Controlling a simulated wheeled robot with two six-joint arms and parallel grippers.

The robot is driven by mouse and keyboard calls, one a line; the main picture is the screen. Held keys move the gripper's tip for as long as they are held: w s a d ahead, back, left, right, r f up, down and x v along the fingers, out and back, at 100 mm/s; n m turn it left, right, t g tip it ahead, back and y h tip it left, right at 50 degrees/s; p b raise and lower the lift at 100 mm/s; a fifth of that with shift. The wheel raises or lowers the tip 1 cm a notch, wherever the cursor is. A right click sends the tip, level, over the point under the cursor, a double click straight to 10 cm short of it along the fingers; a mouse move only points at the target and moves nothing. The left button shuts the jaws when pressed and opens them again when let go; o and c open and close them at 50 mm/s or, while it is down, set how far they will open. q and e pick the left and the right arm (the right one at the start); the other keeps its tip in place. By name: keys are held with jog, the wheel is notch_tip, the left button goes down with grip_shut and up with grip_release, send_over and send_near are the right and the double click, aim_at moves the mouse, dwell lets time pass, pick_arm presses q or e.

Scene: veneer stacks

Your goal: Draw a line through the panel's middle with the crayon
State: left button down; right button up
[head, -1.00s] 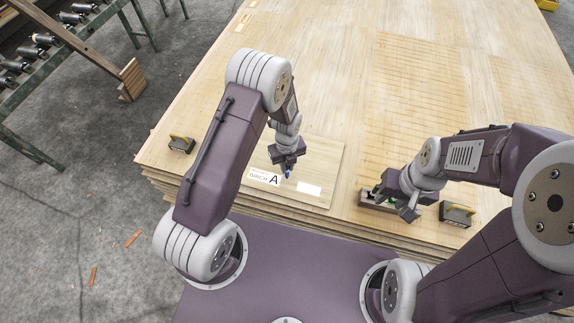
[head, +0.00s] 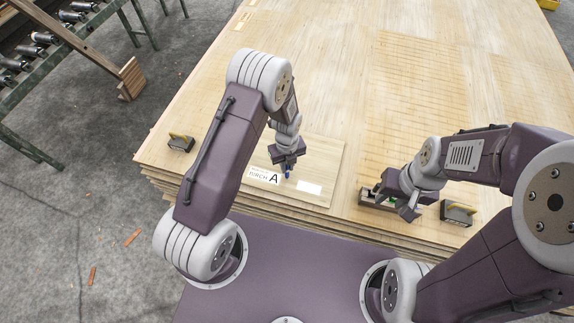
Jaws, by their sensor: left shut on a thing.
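The panel (head: 322,163) is a thin light-wood board lying on the veneer stack near its front edge. My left gripper (head: 287,171) points down over the panel, between the two labels. It is shut on a blue crayon (head: 287,174), mostly hidden by the fingers. I cannot tell whether the crayon tip touches the panel, and no line is visible. My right gripper (head: 397,205) is above a small open box (head: 368,199); its jaw opening is unclear.
A dark block with a yellow handle (head: 180,143) stands on the stack at left. A similar block (head: 457,213) stands right of my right gripper. A roller conveyor (head: 50,60) is at upper left. The veneer stack (head: 335,70) is clear behind the panel.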

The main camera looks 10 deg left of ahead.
pick_arm(q)
jog(key=shift+w, duration=1.15)
jog(key=shift+w+d, duration=0.1)
jog(key=shift+w+b, duration=0.55)
jog(key=shift+w, duration=0.5)
jog(key=shift+w, duration=0.1)
jog(key=shift+w+d+b, duration=0.1)
jog(key=shift+w+b, duration=0.35)
jog(key=shift+w, duration=0.6)
jog(key=shift+w, duration=0.1)
jog(key=shift+w+b, duration=0.5)
jog(key=shift+w, duration=0.55)
